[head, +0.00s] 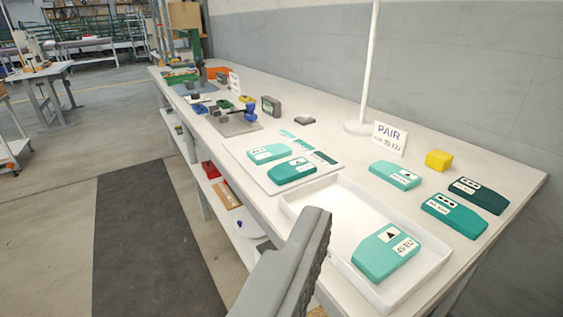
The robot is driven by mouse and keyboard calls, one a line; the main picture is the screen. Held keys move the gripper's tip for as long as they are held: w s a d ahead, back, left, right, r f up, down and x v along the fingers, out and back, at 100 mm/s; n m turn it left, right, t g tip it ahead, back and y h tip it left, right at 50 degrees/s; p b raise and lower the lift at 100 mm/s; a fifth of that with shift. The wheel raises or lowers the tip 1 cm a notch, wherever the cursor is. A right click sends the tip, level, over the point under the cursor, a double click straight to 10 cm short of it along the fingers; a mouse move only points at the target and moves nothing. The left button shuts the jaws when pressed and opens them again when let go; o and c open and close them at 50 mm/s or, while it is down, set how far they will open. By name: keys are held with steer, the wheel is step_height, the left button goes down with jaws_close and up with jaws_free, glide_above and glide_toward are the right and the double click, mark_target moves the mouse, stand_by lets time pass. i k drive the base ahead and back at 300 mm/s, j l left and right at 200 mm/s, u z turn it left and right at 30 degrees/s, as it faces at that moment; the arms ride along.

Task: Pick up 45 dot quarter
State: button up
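Several teal shoe-quarter pieces lie on the white table. A mid-teal piece (443,222) at the right has a white label with dark dot-like marks. A darker piece (488,199) behind it has similar marks. Their size print is too small to read surely. A light teal piece (378,262) with a triangle and "45 EU" lies in the white tray (300,205). Another light piece (388,168) lies behind the tray. My gripper (300,262) shows as one grey finger with a ribbed side, at the tray's front left edge. Its other finger is not visible, and nothing shows held.
A white board (240,150) with two teal pieces (268,153) (291,170) lies left of the tray. A "PAIR" sign (390,138), a yellow block (438,160) and a white pole (372,60) stand behind. Tools and small cups crowd the far end.

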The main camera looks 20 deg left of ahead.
mark_target(260, 156)
steer(key=i+j, duration=0.15)
steer(key=j, duration=0.25)
steer(key=i+j, duration=0.2)
steer(key=j, duration=0.15)
steer(key=i+j, duration=0.15)
steer(key=j, duration=0.25)
steer(key=i+j, duration=0.2)
steer(key=j, duration=0.15)
